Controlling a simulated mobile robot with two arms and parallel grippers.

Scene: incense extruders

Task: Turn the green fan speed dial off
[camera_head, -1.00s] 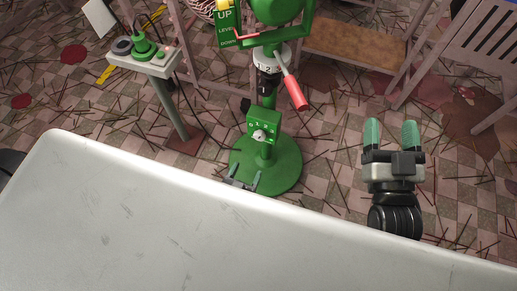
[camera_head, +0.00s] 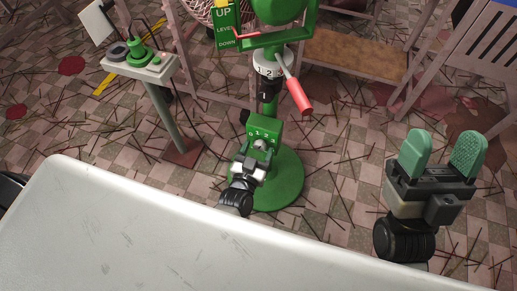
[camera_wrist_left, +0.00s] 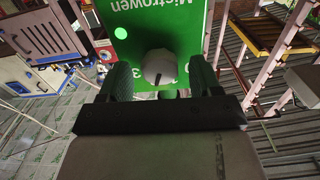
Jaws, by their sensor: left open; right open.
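The green fan's control box (camera_head: 264,128) stands low on its post, marked 0 1 2, with a grey-white speed dial (camera_head: 261,144) on its front. In the left wrist view the round dial (camera_wrist_left: 160,67) shows a dark pointer line and sits between the two dark fingers of my left gripper (camera_wrist_left: 159,72), with gaps on both sides. In the head view my left gripper (camera_head: 252,157) is open just in front of the box and partly hides it. My right gripper (camera_head: 447,152) is open and empty at the right, well away from the fan.
The fan's round green base (camera_head: 285,185) rests on the checkered floor. Above the box are a red lever (camera_head: 298,97) and an UP/LEVEL/DOWN sign (camera_head: 226,28). A grey table edge (camera_head: 120,215) lies in front. A pedestal (camera_head: 140,65) stands to the left.

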